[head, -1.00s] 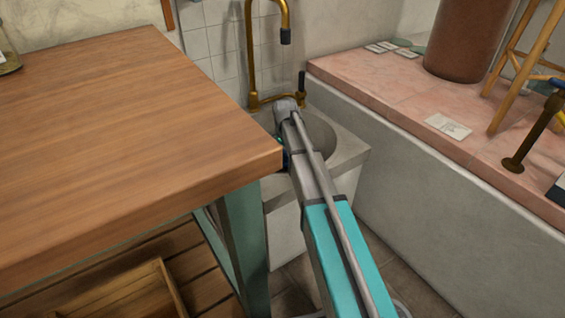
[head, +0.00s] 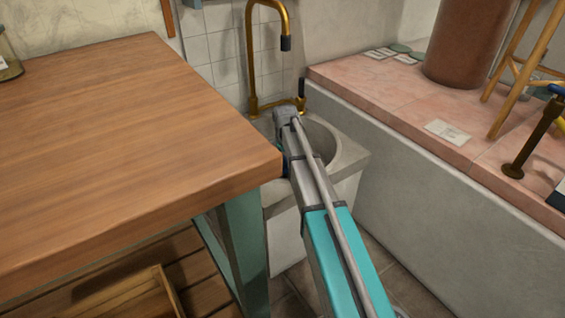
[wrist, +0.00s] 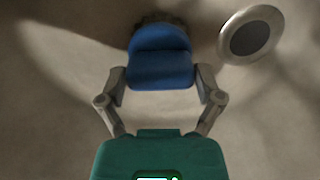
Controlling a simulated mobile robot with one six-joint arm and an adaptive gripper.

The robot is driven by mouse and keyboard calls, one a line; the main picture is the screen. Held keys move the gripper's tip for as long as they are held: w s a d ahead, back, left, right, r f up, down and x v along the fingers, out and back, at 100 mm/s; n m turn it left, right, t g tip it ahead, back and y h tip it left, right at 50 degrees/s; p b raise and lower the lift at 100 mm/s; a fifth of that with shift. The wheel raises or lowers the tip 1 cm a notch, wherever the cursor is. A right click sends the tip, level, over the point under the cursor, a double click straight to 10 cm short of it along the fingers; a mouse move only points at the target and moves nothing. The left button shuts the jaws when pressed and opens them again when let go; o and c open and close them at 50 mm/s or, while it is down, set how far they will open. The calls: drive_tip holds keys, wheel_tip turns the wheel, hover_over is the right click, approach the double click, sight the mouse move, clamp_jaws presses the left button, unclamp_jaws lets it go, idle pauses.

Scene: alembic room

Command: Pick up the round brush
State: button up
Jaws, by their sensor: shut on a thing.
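The round brush (wrist: 160,57) shows in the wrist view as a rounded blue body with a dark, bristly patch at its far edge. My gripper (wrist: 161,84) has one finger on each side of the blue body and is shut on it. The brush is over or on the pale floor of the sink basin; I cannot tell whether it touches. In the head view my arm reaches into the sink (head: 322,135), and the gripper and brush are hidden behind the arm and the table corner.
A round metal drain (wrist: 250,35) lies right of the brush. A brass tap (head: 250,60) rises behind the sink. A wooden table (head: 120,150) stands close on the left of my arm. A pink-tiled ledge (head: 400,100) runs along the right.

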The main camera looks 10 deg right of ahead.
sight(285, 158)
drive_tip(key=shift+r, duration=0.2)
wheel_tip(285, 158, up, 10)
drive_tip(key=p, duration=0.9)
drive_tip(key=shift+f+p, duration=0.2)
drive_tip(key=shift+p, duration=0.2)
